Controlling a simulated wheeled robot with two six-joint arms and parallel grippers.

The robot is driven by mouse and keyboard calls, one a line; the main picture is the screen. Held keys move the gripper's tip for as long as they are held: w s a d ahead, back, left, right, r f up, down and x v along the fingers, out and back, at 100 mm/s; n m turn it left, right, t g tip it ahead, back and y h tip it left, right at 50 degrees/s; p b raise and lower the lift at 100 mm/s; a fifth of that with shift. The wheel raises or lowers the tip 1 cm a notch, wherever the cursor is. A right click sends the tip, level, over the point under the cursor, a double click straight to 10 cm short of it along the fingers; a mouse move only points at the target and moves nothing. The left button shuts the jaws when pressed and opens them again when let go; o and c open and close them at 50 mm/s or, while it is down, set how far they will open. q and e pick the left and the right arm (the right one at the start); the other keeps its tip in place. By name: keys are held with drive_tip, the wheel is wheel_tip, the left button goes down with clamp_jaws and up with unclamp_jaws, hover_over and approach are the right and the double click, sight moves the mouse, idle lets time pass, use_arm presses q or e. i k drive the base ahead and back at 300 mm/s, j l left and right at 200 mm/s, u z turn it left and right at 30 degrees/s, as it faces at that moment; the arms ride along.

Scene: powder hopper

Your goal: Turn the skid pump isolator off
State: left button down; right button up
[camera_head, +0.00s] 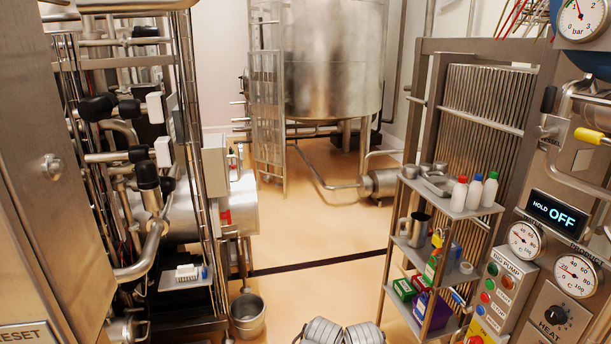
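A grey control box (506,287) stands at the lower right. Neither of my grippers is in view.
A shelf rack (464,210) with bottles, a steel jug (415,229) and boxes stands left of the control box. A "HOLD OFF" display (557,214) and dials are at right. Pipework fills the left.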

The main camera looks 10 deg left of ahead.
sight(224, 215)
drive_tip(key=i+l+u, duration=0.2)
drive_tip(key=u, duration=0.15)
drive_tip(key=i+l+u, duration=0.15)
drive_tip(key=l+u, duration=0.25)
drive_tip(key=i+l+u, duration=0.1)
drive_tip(key=l+u, duration=0.25)
drive_tip(key=i+l+u, duration=0.15)
drive_tip(key=l, duration=0.3)
drive_tip(key=i+l+z, duration=0.1)
drive_tip(key=i+l, duration=0.15)
drive_tip(key=i, duration=0.3)
drive_tip(key=i+l, duration=0.25)
drive_tip(key=i, duration=0.25)
drive_tip(key=i+l+z, duration=0.15)
drive_tip(key=i, duration=0.4)
drive_tip(key=i+l+z, duration=0.1)
drive_tip(key=i+l, duration=0.15)
drive_tip(key=i, duration=0.3)
